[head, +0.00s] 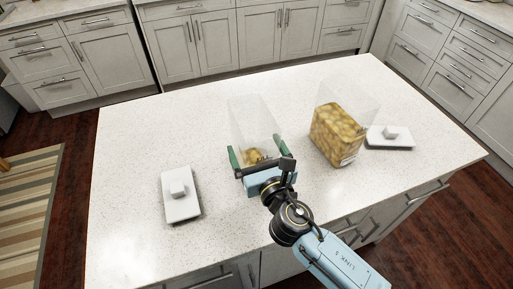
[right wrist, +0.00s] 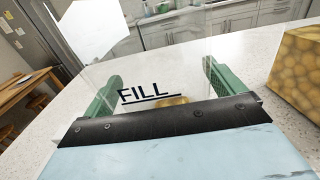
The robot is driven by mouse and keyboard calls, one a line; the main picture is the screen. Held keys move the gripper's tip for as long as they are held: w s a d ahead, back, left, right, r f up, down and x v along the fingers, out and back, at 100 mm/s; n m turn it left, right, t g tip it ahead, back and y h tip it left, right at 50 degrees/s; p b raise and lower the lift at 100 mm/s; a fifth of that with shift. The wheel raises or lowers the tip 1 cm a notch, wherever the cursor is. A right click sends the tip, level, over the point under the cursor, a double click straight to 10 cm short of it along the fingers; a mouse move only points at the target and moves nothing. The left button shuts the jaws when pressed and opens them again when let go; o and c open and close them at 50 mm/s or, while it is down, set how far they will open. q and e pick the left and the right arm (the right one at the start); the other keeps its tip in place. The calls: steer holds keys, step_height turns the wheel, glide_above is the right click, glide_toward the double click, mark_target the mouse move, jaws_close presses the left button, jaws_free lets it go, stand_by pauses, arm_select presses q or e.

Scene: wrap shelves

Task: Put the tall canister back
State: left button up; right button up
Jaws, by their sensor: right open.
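A clear tall canister (head: 249,115) stands upright on the white island, with a little yellow-brown food at its bottom. It also shows in the right wrist view (right wrist: 165,62), with a "FILL" line on its near face. My right gripper (head: 255,147) is open, its green fingers on either side of this canister low down; in the right wrist view the gripper (right wrist: 160,78) spans it. I cannot tell whether the fingers touch its walls. A second clear canister (head: 338,133), filled well up with yellow-brown pieces, stands to the right. My left gripper is out of view.
A white lid (head: 180,205) with a square knob lies at the left of the island (head: 130,150). A similar white lid (head: 402,142) lies right of the fuller canister. The island is clear at the left and back. Grey cabinets (head: 180,45) line the room behind.

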steer(key=v, duration=1.2)
steer(key=shift+r+b, duration=0.2)
steer(key=shift+b, duration=0.15)
